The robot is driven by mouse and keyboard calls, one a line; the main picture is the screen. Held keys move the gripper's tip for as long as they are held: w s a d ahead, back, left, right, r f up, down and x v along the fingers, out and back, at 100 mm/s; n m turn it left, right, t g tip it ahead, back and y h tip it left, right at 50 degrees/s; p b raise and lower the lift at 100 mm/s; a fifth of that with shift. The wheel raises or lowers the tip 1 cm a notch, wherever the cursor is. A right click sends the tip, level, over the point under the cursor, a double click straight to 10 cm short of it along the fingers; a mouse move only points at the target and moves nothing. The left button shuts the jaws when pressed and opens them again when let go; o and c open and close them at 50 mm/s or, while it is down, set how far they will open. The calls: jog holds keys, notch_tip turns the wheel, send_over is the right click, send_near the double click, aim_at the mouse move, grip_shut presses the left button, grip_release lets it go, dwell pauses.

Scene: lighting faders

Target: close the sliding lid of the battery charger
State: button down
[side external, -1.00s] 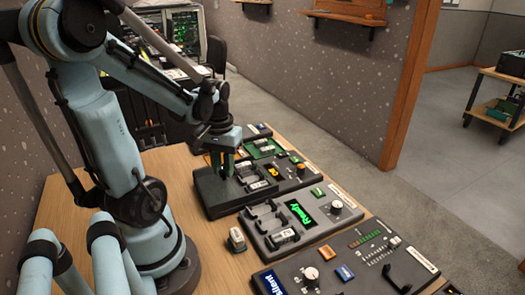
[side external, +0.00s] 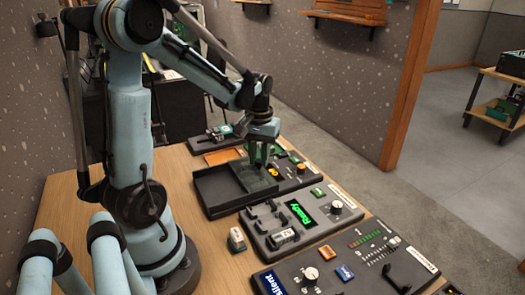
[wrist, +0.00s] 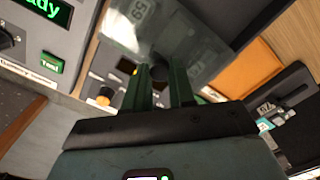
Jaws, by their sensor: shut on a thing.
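In the wrist view the lid (wrist: 205,35) is a glassy sheet with a dark knob (wrist: 160,73). My gripper (side external: 259,165) is upright at the lid. In the wrist view its two green fingers (wrist: 161,80) stand either side of the knob, shut on it. What lies under the lid is hard to make out.
A second unit with a green "Ready" display (side external: 301,213) and a battery bay stands in front. A loose battery-like block (side external: 237,240) stands on the wood left of it. An orange pad (side external: 222,157) lies behind the charger. A fader panel (side external: 350,265) is at the front right.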

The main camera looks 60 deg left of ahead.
aim_at(260, 160)
jog(key=shift+w, duration=0.3)
jog(key=c, duration=0.9)
grip_release()
jog(key=shift+s, duration=0.1)
jog(key=shift+c, duration=0.2)
notch_tip(260, 160, up, 12)
jog(key=s+d+f+m+t, duration=0.1)
jog(key=d+f+m+t, duration=0.1)
jog(key=d, duration=0.6)
jog(key=d+f+m+t, duration=0.2)
jog(key=d+m+t, duration=0.3)
jog(key=d+m, duration=0.2)
jog(key=shift+s+d+f, duration=0.25)
jog(key=shift+s+d, duration=0.15)
jog(key=shift+d, duration=0.75)
